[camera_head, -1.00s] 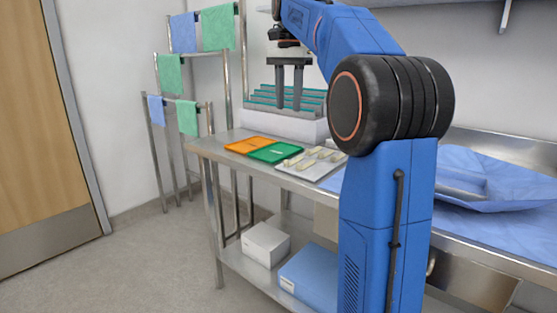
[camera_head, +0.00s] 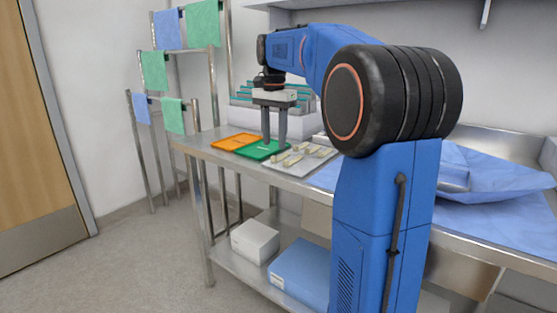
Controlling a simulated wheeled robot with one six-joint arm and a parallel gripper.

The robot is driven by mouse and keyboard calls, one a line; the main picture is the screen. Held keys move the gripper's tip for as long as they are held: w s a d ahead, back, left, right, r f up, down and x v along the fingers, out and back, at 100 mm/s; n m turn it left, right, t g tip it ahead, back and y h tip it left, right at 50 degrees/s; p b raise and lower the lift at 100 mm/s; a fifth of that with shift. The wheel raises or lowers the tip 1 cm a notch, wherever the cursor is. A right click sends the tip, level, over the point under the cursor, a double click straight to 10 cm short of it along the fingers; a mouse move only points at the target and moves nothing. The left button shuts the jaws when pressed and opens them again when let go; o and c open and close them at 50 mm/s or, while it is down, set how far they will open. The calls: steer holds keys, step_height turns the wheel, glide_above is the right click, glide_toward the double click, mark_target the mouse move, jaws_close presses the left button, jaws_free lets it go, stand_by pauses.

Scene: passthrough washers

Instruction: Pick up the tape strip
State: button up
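A small pale strip (camera_head: 265,149), which may be the tape strip, lies on the green tray (camera_head: 249,154); it is too small to tell for sure. Several short beige pieces lie in rows on the light grey tray (camera_head: 297,169) to the right. My gripper (camera_head: 274,143) points down over the green tray's right part, close to the strip and the nearest beige pieces. Its two grey fingers are apart, with nothing visible between them. I cannot tell whether the fingertips touch the tray.
An orange tray (camera_head: 235,139) lies left of the green one on the steel table (camera_head: 200,147). A white rack with teal dividers (camera_head: 241,93) stands behind. Blue drape (camera_head: 510,188) covers the table's right. Boxes sit on the lower shelf.

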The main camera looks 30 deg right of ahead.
steer(key=shift+a+f, duration=0.1)
steer(key=shift+f, duration=2.2)
steer(key=shift+c, duration=0.7)
jaws_close()
steer(key=shift+r, duration=0.15)
